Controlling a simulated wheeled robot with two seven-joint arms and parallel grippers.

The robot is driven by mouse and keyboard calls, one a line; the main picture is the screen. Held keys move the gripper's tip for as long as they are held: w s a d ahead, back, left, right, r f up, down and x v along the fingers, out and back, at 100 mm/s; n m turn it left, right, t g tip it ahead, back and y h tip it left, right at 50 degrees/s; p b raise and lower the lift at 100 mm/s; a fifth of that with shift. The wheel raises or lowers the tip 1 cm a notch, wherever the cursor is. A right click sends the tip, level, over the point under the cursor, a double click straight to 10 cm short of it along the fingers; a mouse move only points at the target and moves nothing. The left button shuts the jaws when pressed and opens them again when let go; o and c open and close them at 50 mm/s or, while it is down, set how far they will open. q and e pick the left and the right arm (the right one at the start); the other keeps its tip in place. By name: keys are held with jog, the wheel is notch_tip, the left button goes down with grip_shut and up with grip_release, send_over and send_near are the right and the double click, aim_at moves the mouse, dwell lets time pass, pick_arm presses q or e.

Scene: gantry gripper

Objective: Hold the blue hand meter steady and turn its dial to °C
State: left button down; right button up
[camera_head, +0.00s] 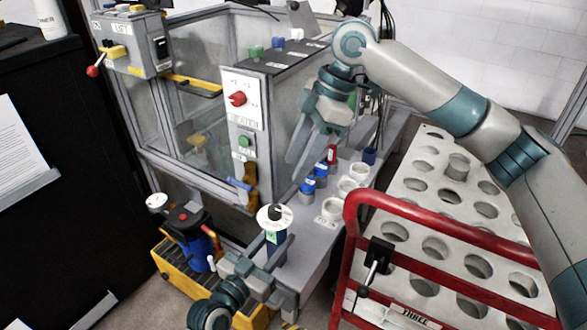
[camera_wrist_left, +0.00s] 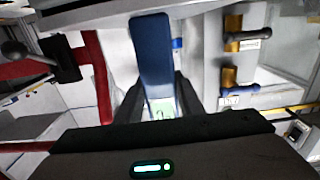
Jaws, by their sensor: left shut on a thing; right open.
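The blue hand meter (camera_head: 273,243) stands roughly upright near the bottom middle of the head view. On its top is a white round dial face (camera_head: 264,217) with a dark knob (camera_head: 275,214); the dial's markings are too small to read. A greenish screen shows on its side. My left gripper (camera_head: 272,254) is shut on the meter's body. In the left wrist view the meter's blue body (camera_wrist_left: 152,50) sits between the fingers, with the green screen (camera_wrist_left: 162,108) low between them. My right gripper (camera_head: 299,168) is open and empty, above and apart from the dial.
A grey bench (camera_head: 315,232) behind the meter carries blue-topped items (camera_head: 307,186) and white cups (camera_head: 332,208). A red-railed cart (camera_head: 350,238) stands right, a machine cabinet with a red knob (camera_head: 237,98) behind. A yellow crate (camera_head: 173,265) is lower left.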

dwell(0.4)
pick_arm(q)
jog(key=c, duration=1.1)
grip_release()
jog(key=v, duration=1.2)
